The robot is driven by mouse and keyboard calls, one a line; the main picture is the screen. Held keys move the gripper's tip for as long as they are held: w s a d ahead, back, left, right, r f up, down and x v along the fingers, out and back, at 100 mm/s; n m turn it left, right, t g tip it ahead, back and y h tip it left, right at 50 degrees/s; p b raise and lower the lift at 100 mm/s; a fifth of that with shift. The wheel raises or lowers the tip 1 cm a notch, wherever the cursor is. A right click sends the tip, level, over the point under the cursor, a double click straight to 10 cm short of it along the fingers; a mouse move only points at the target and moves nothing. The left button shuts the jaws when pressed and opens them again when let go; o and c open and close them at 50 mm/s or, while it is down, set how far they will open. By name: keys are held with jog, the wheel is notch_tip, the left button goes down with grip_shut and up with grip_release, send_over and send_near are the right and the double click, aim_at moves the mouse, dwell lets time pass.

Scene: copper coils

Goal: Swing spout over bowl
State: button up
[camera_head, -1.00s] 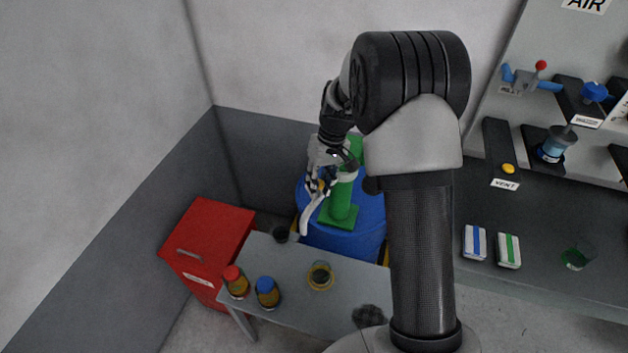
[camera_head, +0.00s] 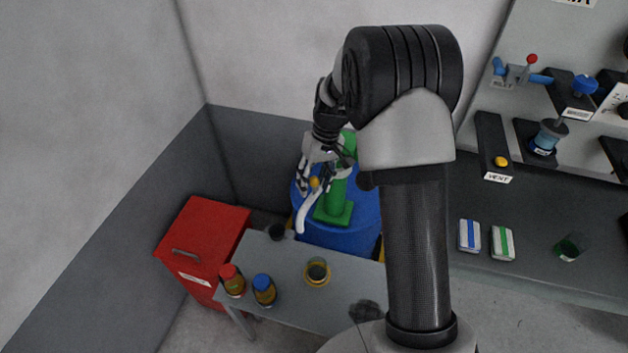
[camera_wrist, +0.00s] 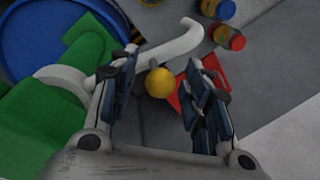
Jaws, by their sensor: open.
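The white curved spout (camera_head: 308,214) sticks out from a green stand (camera_head: 333,212) on a blue drum (camera_head: 352,240). Its bent free end hangs toward the small grey table. In the wrist view the spout (camera_wrist: 160,50) runs from the green body toward the upper right. A yellow-orange knob (camera_wrist: 159,82) shows between the fingers of my gripper (camera_wrist: 162,65), with space on both sides. My gripper (camera_head: 316,181) is open, close above the spout. A round yellowish bowl (camera_head: 317,281) with dark contents sits on the table, in front of and apart from the spout's end.
Two amber bottles, one red-capped (camera_head: 232,282) and one blue-capped (camera_head: 264,291), stand on the table (camera_head: 290,311). A red cabinet (camera_head: 205,240) is at left, a dark bench (camera_head: 540,225) at right.

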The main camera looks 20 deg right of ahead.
notch_tip(320, 180, up, 12)
jog(key=d, duration=0.2)
jog(key=shift+w+d, duration=0.15)
jog(key=shift+f, duration=0.1)
